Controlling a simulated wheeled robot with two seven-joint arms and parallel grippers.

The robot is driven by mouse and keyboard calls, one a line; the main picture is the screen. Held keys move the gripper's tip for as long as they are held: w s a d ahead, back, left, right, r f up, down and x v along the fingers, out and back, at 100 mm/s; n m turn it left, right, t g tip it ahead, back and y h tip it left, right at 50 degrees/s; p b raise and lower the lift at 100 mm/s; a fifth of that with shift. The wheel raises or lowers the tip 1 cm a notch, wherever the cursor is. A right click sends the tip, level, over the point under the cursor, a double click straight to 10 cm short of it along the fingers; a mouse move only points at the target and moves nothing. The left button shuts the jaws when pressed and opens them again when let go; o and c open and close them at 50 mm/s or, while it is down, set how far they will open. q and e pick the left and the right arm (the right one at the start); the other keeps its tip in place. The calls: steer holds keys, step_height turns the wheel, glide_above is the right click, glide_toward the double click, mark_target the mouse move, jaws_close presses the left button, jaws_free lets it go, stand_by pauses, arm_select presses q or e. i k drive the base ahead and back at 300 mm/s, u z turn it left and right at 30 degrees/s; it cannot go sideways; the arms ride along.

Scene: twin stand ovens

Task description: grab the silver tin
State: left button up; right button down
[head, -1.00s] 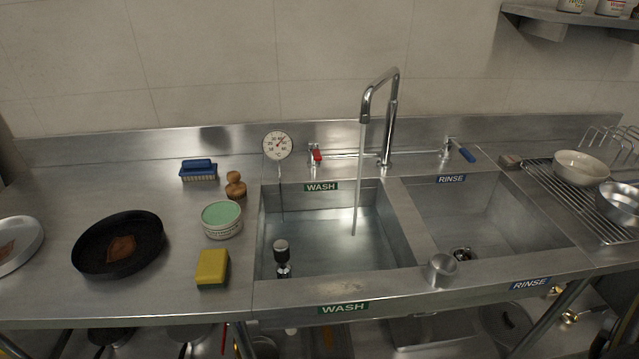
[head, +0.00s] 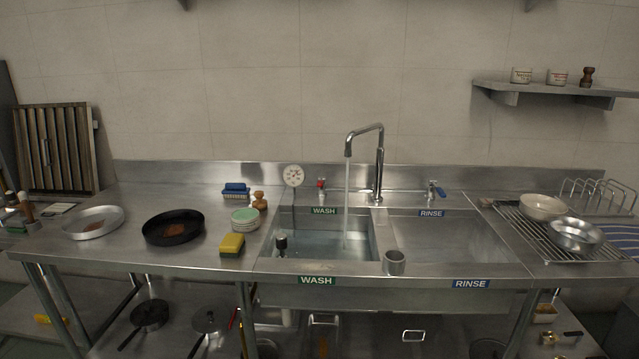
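A small silver tin (head: 394,262) stands upright on the front rim of the sink unit, by the divider between the wash basin (head: 318,241) and the rinse basin (head: 450,240). Its open top faces up and nothing touches it. Neither of my grippers shows in the head view.
Water runs from the tall faucet (head: 380,165) into the wash basin. A yellow sponge (head: 231,244), a black pan (head: 173,228) and a silver pan (head: 93,223) lie on the left counter. A drying rack (head: 520,222) holds bowls at right. The counter's front edge near the tin is clear.

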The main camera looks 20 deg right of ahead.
mark_target(94, 222)
steer(key=u, duration=0.5)
steer(key=i, duration=1.6)
steer(key=z, duration=0.6)
